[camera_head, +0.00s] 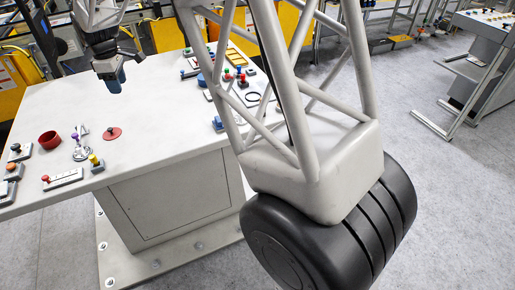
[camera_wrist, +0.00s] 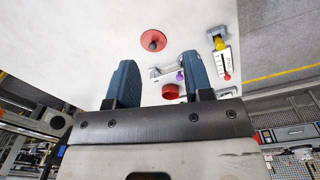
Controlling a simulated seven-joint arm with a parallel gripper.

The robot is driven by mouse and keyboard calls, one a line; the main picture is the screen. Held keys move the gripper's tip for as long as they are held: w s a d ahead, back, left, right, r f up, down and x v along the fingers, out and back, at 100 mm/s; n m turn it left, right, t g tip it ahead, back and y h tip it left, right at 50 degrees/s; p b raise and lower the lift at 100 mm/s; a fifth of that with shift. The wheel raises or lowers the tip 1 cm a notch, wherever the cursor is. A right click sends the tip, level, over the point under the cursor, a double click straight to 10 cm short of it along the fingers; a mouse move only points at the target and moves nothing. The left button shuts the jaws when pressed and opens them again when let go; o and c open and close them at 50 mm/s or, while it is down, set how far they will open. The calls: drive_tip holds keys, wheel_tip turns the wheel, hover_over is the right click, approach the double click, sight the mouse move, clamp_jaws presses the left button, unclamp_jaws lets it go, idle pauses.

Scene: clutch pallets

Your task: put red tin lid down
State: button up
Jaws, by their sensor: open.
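The red tin lid (camera_head: 112,133), a flat red disc with a dark knob, lies on the white table top (camera_head: 150,110). It also shows in the wrist view (camera_wrist: 153,42), just beyond the fingertips and roughly between their lines. My gripper (camera_head: 113,84) is above the table, behind the lid in the head view. In the wrist view its two blue fingers (camera_wrist: 158,60) stand apart with nothing held between them. A red round tin (camera_head: 48,140) stands to the left of the lid; part of it shows between the fingers in the wrist view (camera_wrist: 170,91).
A metal fixture with a purple knob (camera_head: 75,136) stands between tin and lid. A yellow-knobbed block (camera_head: 96,162) and a plate with a red knob (camera_head: 62,179) sit near the front edge. Several coloured knobbed pieces crowd the right side. The table's middle is clear.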

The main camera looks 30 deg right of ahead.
drive_tip(key=s+d+r+m+t, duration=0.1)
drive_tip(key=s+d+r+m, duration=0.3)
drive_tip(key=s+d, duration=0.6)
drive_tip(key=s+d+r+m, duration=0.4)
drive_tip(key=s+d, duration=0.2)
drive_tip(key=s, duration=0.8)
drive_tip(key=s+d+f+m, duration=0.1)
drive_tip(key=s+d+m, duration=0.1)
drive_tip(key=s, duration=0.6)
drive_tip(key=s+d+f+m, duration=0.2)
drive_tip(key=s+d, duration=0.1)
drive_tip(key=s, duration=0.5)
drive_tip(key=s+d+f+m+t, duration=0.1)
drive_tip(key=s+d+m, duration=0.1)
drive_tip(key=s, duration=0.6)
drive_tip(key=shift+d+f+m, duration=0.3)
drive_tip(key=shift+d, duration=0.35)
